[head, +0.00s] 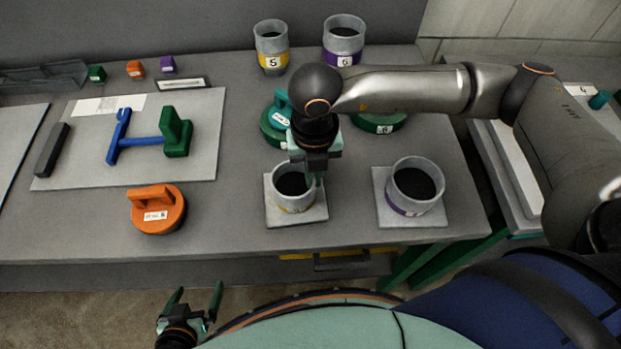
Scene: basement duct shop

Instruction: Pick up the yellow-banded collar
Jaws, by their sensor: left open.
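A grey collar with a yellow band (290,203) stands upright on a square pale plate (318,213) near the table's front. A second yellow-banded collar (271,50), labelled 5, stands at the back. My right gripper (314,178) points down at the front collar, its fingertips at the right part of the rim and opening. The gripper covers part of the rim, and I cannot tell whether its jaws touch or grip it. My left gripper (197,297) is open and empty, low in front of the table.
Purple-banded collars stand on the right plate (413,200) and at the back (343,42). An orange lidded piece (158,210) lies left of the front collar. Green pieces (382,122) sit behind. A board (75,172) holds a blue-and-green tool.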

